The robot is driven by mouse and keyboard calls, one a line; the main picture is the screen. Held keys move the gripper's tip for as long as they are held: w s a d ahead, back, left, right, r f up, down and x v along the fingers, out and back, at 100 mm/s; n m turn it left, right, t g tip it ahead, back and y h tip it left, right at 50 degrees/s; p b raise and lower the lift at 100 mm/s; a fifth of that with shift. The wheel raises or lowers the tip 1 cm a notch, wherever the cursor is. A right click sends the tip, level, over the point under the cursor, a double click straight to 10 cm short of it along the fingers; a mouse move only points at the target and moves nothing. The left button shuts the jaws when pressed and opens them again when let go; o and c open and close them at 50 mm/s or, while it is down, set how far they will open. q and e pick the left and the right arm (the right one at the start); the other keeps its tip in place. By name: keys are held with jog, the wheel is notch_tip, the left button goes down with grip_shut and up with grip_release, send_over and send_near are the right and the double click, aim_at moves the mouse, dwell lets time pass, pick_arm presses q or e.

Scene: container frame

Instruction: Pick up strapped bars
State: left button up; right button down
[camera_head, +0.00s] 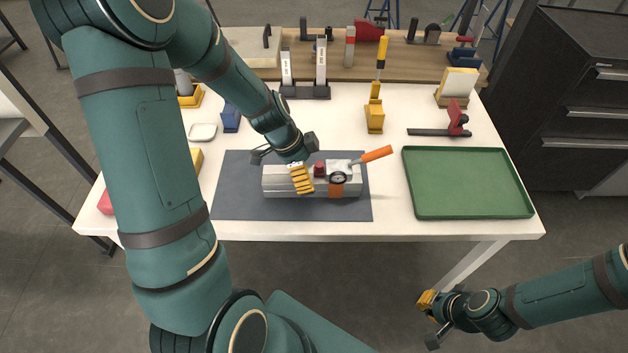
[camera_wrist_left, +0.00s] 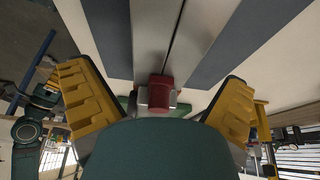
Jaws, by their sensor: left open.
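The strapped bars (camera_head: 279,181) are a pale, silvery bundle lying lengthwise on a dark grey mat (camera_head: 240,205). My right gripper (camera_head: 429,304) is low at right, away from the table.
An empty green tray (camera_head: 467,183) lies right of the mat. A red-topped clamp (camera_head: 457,118) and a yellow-handled tool (camera_head: 376,100) stand behind. A small white dish (camera_head: 202,132) and blue block (camera_head: 231,118) are at left. A dark drawer cabinet (camera_head: 590,100) stands beyond the right edge.

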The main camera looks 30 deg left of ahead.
aim_at(310, 173)
pick_arm(q)
jog(key=b+x, duration=0.1)
jog(key=x, duration=0.3)
jog(key=shift+w+a+f, duration=0.1)
jog(key=shift+f, duration=0.05)
jog(key=c, duration=1.3)
